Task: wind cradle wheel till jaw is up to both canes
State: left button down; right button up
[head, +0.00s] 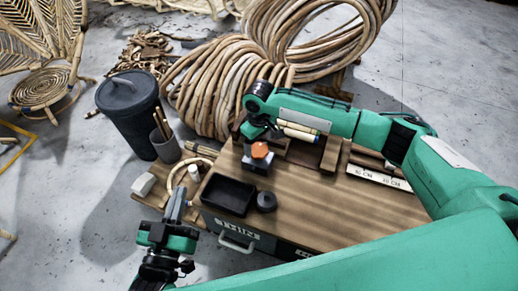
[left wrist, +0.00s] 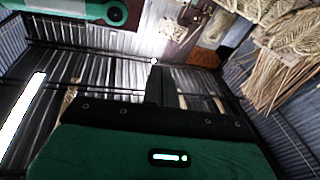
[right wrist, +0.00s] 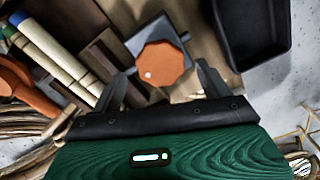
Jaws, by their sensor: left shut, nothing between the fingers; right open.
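An orange octagonal wheel (head: 260,150) sits on a grey block on the wooden bench top; it also shows in the right wrist view (right wrist: 160,65). Two pale canes (head: 299,131) lie side by side behind it, with blue and green ends in the right wrist view (right wrist: 50,52). Dark wooden blocks (right wrist: 98,62) lie beside the canes; whether the jaw touches them I cannot tell. My right gripper (head: 258,129) is open above the wheel, its fingers on either side of it in the wrist view. My left gripper (head: 178,194) is shut and empty, off the bench's left front corner.
A black tray (head: 229,194) and a dark round piece (head: 266,201) stand on the bench near the front. A dark bin (head: 130,112), a cup of sticks (head: 165,143) and a white block (head: 143,184) are at left. Rattan coils (head: 225,85) lie behind. An orange tool (right wrist: 22,92) is beside the canes.

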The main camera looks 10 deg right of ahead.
aim_at(259, 150)
jog(key=shift+f+b, duration=0.3)
jog(key=shift+f, duration=1.25)
pick_arm(q)
jog(key=r, duration=0.1)
jog(key=r+t, duration=0.1)
jog(key=a+r+t, duration=0.1)
jog(key=r, duration=0.1)
jog(key=shift+w+a, duration=0.1)
jog(key=shift+w, duration=0.2)
pick_arm(e)
jog(key=c, duration=1)
